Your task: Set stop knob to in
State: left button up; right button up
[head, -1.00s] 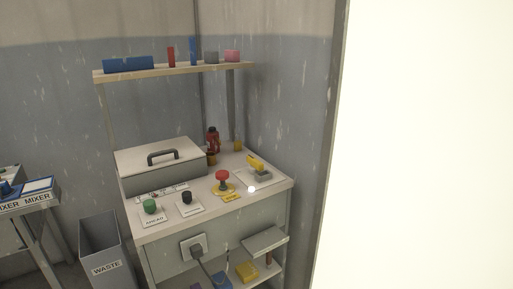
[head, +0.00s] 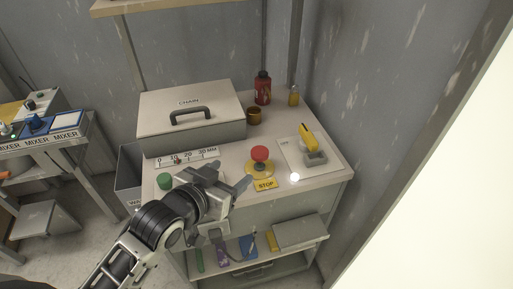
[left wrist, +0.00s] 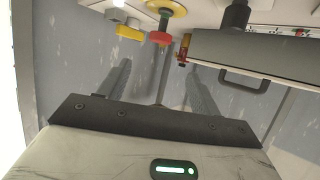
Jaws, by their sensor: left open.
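The stop knob (head: 260,154) is a red mushroom head on a yellow round base, standing on the white cabinet top behind a yellow STOP label (head: 265,184). In the left wrist view the red knob (left wrist: 159,38) appears upside down, beyond my fingertips and roughly between them. My left gripper (head: 229,177) is open and empty, over the front of the cabinet top, left of the knob and apart from it. Its two fingers (left wrist: 160,68) are spread in the left wrist view. Whether the knob is in or out is hard to tell. My right gripper is not in view.
A grey lidded box (head: 190,116) marked CHAIN stands behind my gripper. A yellow-handled switch (head: 308,138) is right of the knob. A green button (head: 164,181) sits left of my gripper.

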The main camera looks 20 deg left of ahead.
aim_at(259, 152)
pick_arm(q)
jog(key=x, duration=1.4)
jog(key=shift+r, duration=0.1)
jog(key=shift+s, duration=0.1)
jog(key=shift+c, duration=0.3)
